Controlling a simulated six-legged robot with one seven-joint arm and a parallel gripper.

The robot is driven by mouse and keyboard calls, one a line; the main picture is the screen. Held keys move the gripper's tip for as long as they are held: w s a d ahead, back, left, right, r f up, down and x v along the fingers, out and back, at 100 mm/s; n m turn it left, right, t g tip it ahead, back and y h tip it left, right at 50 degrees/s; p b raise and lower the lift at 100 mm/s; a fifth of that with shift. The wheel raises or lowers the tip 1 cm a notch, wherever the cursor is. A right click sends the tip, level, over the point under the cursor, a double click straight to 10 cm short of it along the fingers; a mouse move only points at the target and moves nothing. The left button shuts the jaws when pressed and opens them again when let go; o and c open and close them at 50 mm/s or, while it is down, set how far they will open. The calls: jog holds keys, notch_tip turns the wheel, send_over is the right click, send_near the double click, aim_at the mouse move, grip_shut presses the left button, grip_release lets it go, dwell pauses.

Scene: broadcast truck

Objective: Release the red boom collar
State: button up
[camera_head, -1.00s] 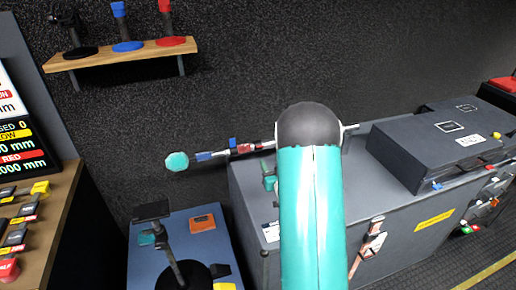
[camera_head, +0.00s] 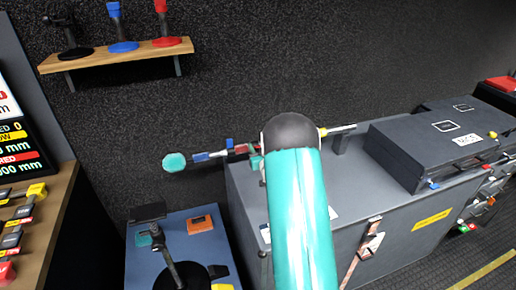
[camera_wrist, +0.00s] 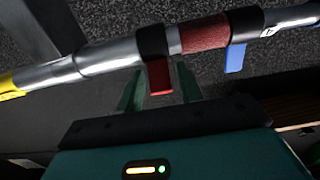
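The boom, a silver pole (camera_wrist: 110,57), crosses the wrist view from lower left to upper right. The red boom collar is a black band with a red lever (camera_wrist: 158,77) hanging from it. My gripper (camera_wrist: 160,84) is open, with its green fingers on either side of the red lever. I cannot tell whether they touch it. In the head view the red part (camera_head: 241,149) shows left of my arm, which hides the middle of the boom. The gripper's fingers cannot be made out there.
A blue lever (camera_wrist: 235,57) hangs from a second black band, beyond a dark red grip (camera_wrist: 205,35). A yellow part (camera_wrist: 10,84) is at the left. The boom lies over a grey cabinet (camera_head: 340,240); black cases (camera_head: 430,150) stand on its right.

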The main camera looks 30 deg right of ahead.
grip_shut()
jog(key=shift+s+a+f+t+h, duration=0.15)
jog(key=shift+f+t+h, duration=0.25)
jog(key=shift+t, duration=0.6)
jog(key=shift+o, duration=1.3)
grip_release()
jog(key=shift+s, duration=0.1)
jog(key=v, duration=1.3)
jog(key=shift+s, duration=0.4)
